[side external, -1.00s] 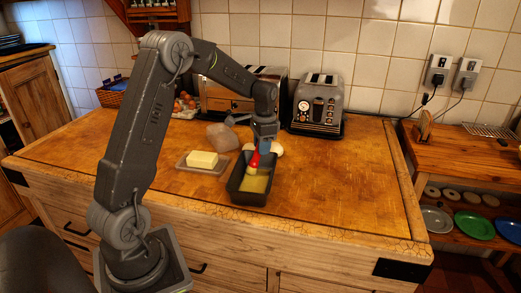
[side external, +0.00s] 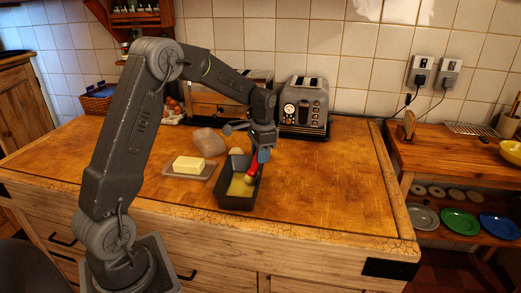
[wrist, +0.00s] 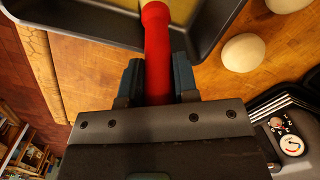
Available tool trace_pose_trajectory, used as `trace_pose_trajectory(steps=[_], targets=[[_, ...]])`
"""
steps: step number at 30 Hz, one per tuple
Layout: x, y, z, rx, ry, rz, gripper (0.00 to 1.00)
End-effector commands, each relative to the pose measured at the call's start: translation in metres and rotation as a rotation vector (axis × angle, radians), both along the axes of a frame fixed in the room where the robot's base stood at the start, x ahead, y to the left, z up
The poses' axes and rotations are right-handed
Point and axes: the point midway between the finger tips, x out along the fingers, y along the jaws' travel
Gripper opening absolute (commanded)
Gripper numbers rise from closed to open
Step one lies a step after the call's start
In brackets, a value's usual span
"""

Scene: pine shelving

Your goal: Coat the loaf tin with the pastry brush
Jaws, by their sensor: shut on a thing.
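The dark loaf tin (side external: 234,203) stands on the wooden worktop, with a yellow layer showing on its inside floor. My gripper (side external: 262,156) is above the tin's right side, its fingers shut around the red handle of the pastry brush (side external: 252,168). The brush is tilted, its pale head down inside the tin near the right wall. Whether the bristles touch the tin is unclear. In the wrist view the red brush (wrist: 157,50) runs between both fingers, and part of the tin (wrist: 92,22) shows beyond; the brush head is out of frame.
Butter on a board (side external: 187,165) lies left of the tin, with a wrapped loaf-like block (side external: 208,141) behind it. Pale eggs (wrist: 243,52) lie close to the tin. A toaster (side external: 304,103) stands at the back. The worktop's right part is clear.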

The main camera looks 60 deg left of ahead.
Motion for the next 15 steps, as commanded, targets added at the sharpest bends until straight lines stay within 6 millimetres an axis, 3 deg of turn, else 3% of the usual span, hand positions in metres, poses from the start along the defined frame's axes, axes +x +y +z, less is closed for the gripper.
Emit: trace_pose_trajectory(steps=[15], targets=[[-0.030, -0.037, 0.000, 0.000, 0.000, 0.000, 0.04]])
